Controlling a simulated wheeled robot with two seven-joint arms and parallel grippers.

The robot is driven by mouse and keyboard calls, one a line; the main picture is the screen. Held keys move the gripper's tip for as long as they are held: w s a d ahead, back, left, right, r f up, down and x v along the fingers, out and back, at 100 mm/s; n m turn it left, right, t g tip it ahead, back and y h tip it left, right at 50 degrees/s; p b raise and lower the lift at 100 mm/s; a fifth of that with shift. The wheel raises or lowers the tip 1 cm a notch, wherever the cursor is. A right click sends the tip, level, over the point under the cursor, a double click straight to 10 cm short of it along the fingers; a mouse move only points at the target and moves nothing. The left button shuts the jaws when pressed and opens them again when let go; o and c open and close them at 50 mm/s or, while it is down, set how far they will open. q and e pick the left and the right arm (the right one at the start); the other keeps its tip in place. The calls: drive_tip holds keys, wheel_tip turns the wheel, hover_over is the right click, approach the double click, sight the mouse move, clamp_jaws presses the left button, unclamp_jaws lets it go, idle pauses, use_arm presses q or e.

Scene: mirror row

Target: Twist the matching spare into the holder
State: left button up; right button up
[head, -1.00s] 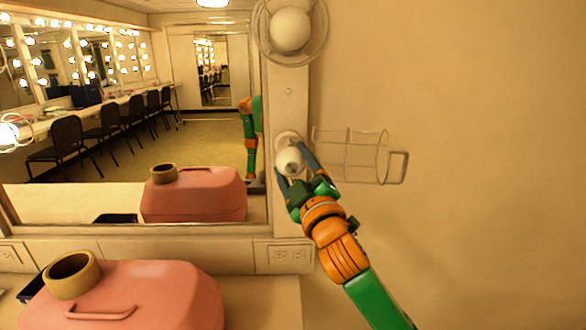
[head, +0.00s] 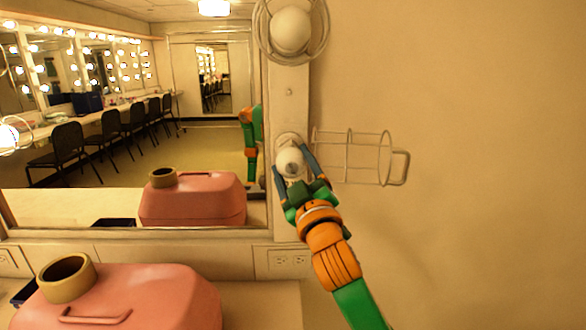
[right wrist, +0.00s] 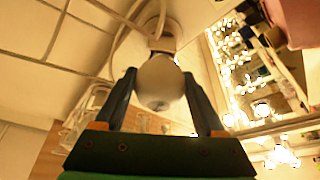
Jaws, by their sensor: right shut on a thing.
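A white bulb (head: 290,162) sits at the holder (head: 287,138) on the mirror's right frame post. My right gripper (head: 295,165) is shut on this bulb, with one finger on each side of it. In the right wrist view the bulb (right wrist: 160,82) is between the two fingers, and its base end meets the white holder (right wrist: 158,40). I cannot tell how deep the base sits in the holder. My left gripper is not in view.
An open wire cage (head: 360,157) sticks out right of the holder. Another caged bulb (head: 291,30) is above. A pink case (head: 140,300) with a tape roll (head: 67,277) stands on the counter at lower left. The mirror (head: 120,150) reflects the room. The right wall is clear.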

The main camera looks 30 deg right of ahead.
drive_tip(key=shift+a+f+m+h+b, duration=0.1)
drive_tip(key=shift+m+h+b, duration=0.5)
drive_tip(key=shift+m, duration=0.55)
drive_tip(key=shift+m+h+b, duration=0.4)
drive_tip(key=shift+m+b, duration=0.4)
drive_tip(key=shift+m, duration=0.35)
drive_tip(key=shift+m+h, duration=0.4)
drive_tip(key=shift+m, duration=0.1)
drive_tip(key=shift+m+h+b, duration=0.6)
drive_tip(key=shift+m+b, duration=0.3)
drive_tip(key=shift+m, duration=0.4)
drive_tip(key=o, duration=1.1)
drive_tip(key=b+v, duration=0.2)
drive_tip(key=v, duration=0.4)
drive_tip(key=shift+s+a, duration=0.15)
drive_tip(key=shift+a, duration=0.05)
drive_tip(key=shift+s+a+f, duration=0.1)
drive_tip(key=shift+s, duration=0.2)
